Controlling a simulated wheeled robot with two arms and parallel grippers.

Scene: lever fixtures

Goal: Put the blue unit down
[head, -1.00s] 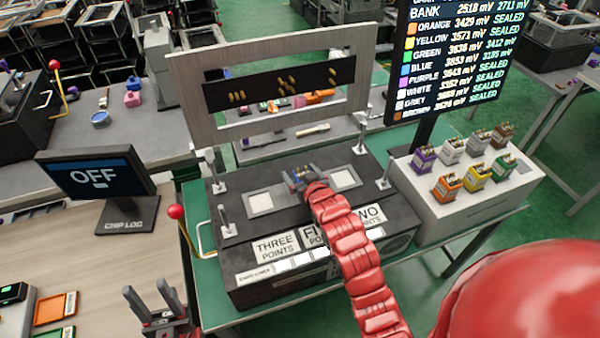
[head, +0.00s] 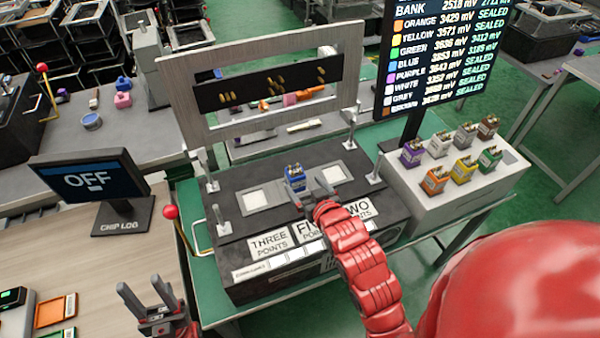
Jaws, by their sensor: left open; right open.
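The blue unit (head: 295,178) stands upright on the middle pad of the dark fixture (head: 225,190), behind the FIVE POINTS label. My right gripper (head: 322,190) is open just in front of and to the right of the blue unit, with its jaws apart from it. My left gripper (head: 141,294) is open and empty at the lower left, over the wooden table. The pale left pad (head: 256,199) and right pad (head: 329,174) of the fixture look empty.
A grey frame (head: 180,82) with brass pins stands behind the fixture. A white block (head: 462,195) at the right holds several coloured units under a readout display (head: 440,60).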

